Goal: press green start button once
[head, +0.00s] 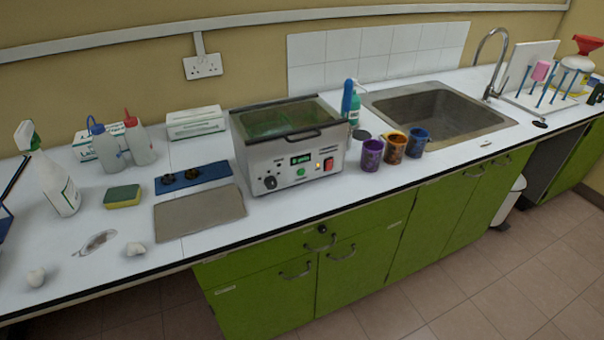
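A metal benchtop machine (290,147) with a clear lid and a front handle stands on the white counter, left of the sink. Its front panel holds a small lit green display (301,159), a black knob (270,182) and a red switch (328,164). The green start button (301,172) is a small round button just below the display, between the knob and the red switch. Nothing covers it. Neither of my grippers is in the head view.
A grey metal tray (200,212) and a blue mat (194,177) lie left of the machine. Purple (372,156), orange (394,148) and blue (417,142) cups stand at its right. A sponge (122,197) and spray bottle (60,187) are further left. Green cabinets (340,265) are below.

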